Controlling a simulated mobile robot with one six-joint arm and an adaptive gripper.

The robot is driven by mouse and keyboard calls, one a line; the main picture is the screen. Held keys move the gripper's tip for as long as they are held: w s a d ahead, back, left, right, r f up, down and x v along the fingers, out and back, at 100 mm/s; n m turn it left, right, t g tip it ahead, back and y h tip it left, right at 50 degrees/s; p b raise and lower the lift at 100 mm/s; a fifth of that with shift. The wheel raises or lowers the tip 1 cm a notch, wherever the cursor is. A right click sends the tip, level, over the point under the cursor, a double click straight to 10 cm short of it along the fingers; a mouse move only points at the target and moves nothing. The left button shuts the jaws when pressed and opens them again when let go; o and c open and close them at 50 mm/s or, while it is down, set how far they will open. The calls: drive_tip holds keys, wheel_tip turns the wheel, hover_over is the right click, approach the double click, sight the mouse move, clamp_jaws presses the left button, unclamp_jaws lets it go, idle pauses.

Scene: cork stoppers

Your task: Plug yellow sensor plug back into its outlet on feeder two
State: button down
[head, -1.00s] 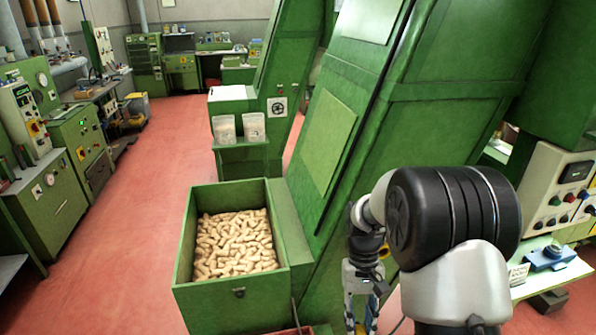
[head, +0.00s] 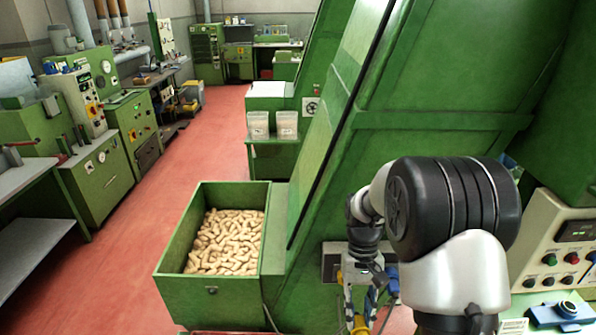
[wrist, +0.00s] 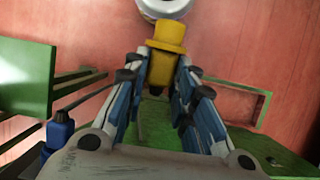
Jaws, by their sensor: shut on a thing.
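My gripper (wrist: 158,85) is shut on the yellow sensor plug (wrist: 166,38), which sits between the fingertips in the wrist view. In the head view my gripper (head: 358,298) hangs pointing down beside the green feeder (head: 400,150), with a bit of yellow at its lower end. A grey plate (head: 331,263) on the feeder's lower side is partly hidden behind my gripper. A blue plug (wrist: 60,130) with a dark cable is at the left of the wrist view. I cannot make out the yellow plug's outlet.
A green bin (head: 170,262) full of corks stands left of my gripper. A control box (head: 560,245) with buttons and a blue device (head: 562,312) are at the right. Thin cables hang below the plate. The red floor (head: 190,185) is open at the left.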

sight(356, 316)
drive_tip(key=r+p, duration=0.3)
drive_tip(key=r, duration=0.2)
drive_tip(key=r+p, duration=0.2)
drive_tip(key=shift+a+r+p, duration=0.25)
drive_tip(key=shift+a+p, duration=0.1)
drive_tip(key=shift+a, duration=0.05)
drive_tip(key=shift+d+f, duration=0.1)
drive_tip(key=shift+f, duration=0.05)
